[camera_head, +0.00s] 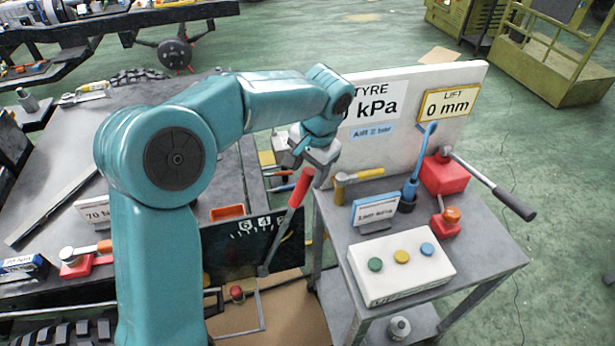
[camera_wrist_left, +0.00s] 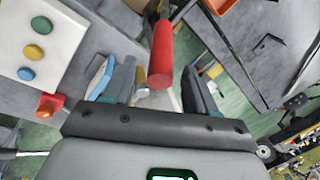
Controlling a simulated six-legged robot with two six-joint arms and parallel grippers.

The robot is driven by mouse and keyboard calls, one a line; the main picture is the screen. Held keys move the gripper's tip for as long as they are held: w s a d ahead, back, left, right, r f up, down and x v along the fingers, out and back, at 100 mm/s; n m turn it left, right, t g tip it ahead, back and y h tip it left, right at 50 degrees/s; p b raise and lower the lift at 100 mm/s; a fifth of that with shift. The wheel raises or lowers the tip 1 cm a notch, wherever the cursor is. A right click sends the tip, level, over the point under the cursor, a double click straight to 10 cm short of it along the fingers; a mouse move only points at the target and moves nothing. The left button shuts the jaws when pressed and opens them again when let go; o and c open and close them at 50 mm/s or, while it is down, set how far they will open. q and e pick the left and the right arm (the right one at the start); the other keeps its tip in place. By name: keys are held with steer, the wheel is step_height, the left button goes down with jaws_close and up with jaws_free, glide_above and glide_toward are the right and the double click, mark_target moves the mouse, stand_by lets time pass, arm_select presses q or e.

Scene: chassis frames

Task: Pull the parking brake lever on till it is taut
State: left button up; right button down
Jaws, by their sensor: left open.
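The parking brake lever has a red grip (camera_head: 294,188) on a thin grey rod, leaning up and to the right in front of a dark panel (camera_head: 228,250) marked with white numbers. My left gripper (camera_head: 308,166) is open at the top end of the red grip. In the left wrist view the red grip (camera_wrist_left: 162,55) lies between the two spread fingers of my left gripper (camera_wrist_left: 160,85), with a gap visible on its right side. Whether a finger touches it on the left I cannot tell. My right gripper is not in view.
A grey cart (camera_head: 475,255) on the right carries a button box (camera_head: 400,268), a red jack (camera_head: 445,175) with a long handle, and an upright sign board (camera_head: 440,80). A workbench (camera_head: 50,150) with tools stands on the left.

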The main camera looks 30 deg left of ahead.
mark_target(307, 178)
arm_select(q)
steer(key=f, duration=0.2)
steer(key=shift+w+a+f, duration=0.2)
steer(key=shift+a+f, duration=0.2)
steer(key=shift+f, duration=0.25)
steer(key=shift+s, duration=0.1)
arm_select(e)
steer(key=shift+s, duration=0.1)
arm_select(q)
steer(key=shift+f, duration=0.1)
